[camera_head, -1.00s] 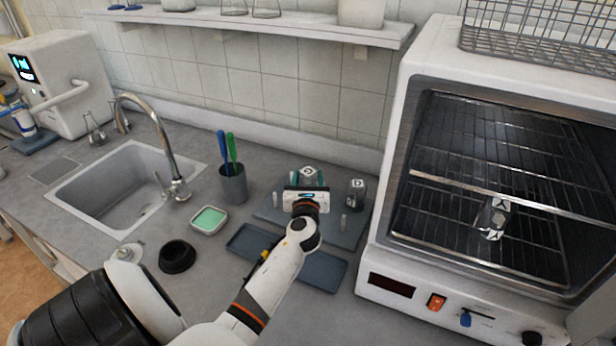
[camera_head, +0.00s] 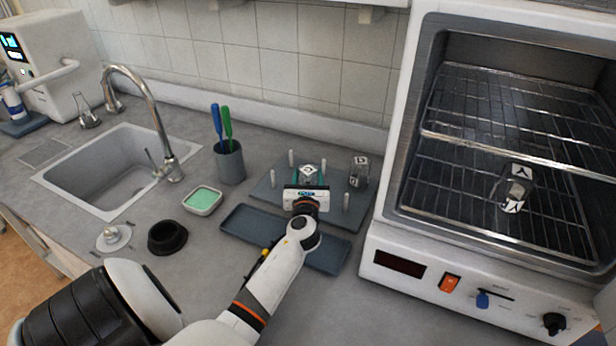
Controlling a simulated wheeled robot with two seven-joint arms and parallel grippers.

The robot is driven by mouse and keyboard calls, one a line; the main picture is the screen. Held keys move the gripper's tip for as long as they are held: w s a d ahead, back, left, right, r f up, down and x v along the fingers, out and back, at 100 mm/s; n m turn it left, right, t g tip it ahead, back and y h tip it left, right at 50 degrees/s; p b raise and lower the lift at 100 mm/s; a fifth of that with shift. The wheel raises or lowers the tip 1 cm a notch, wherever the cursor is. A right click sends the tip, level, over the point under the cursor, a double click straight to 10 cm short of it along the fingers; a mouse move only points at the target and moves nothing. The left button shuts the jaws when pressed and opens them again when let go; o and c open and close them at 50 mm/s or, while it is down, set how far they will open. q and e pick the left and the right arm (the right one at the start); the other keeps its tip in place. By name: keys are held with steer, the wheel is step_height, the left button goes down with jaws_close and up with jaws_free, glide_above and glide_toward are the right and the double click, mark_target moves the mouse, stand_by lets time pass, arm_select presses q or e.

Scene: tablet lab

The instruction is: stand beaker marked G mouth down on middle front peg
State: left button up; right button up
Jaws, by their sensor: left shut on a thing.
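My left gripper (camera_head: 307,185) is over the peg board and shut on a small glass beaker (camera_head: 308,172). The beaker's mark is partly hidden and too small to read, so I cannot tell that it is G. The grey peg board (camera_head: 262,193) has thin upright pegs; a front left peg (camera_head: 274,178) and a front right peg (camera_head: 346,202) show bare. The middle front peg is hidden behind my gripper. I cannot tell whether the held beaker touches a peg. A beaker marked D (camera_head: 359,171) stands at the board's back right. My right gripper is not in view.
A blue-grey tray (camera_head: 240,228) lies before the board. An open oven (camera_head: 400,190) on the right holds a marked beaker (camera_head: 516,188). Left are a cup with brushes (camera_head: 230,163), a green sponge dish (camera_head: 203,200), a black ring (camera_head: 168,237) and the sink (camera_head: 70,185).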

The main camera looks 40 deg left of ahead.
arm_select(q)
steer(key=shift+f+b, duration=0.3)
steer(key=shift+f, duration=0.1)
stand_by(0.4)
steer(key=o, duration=1.1)
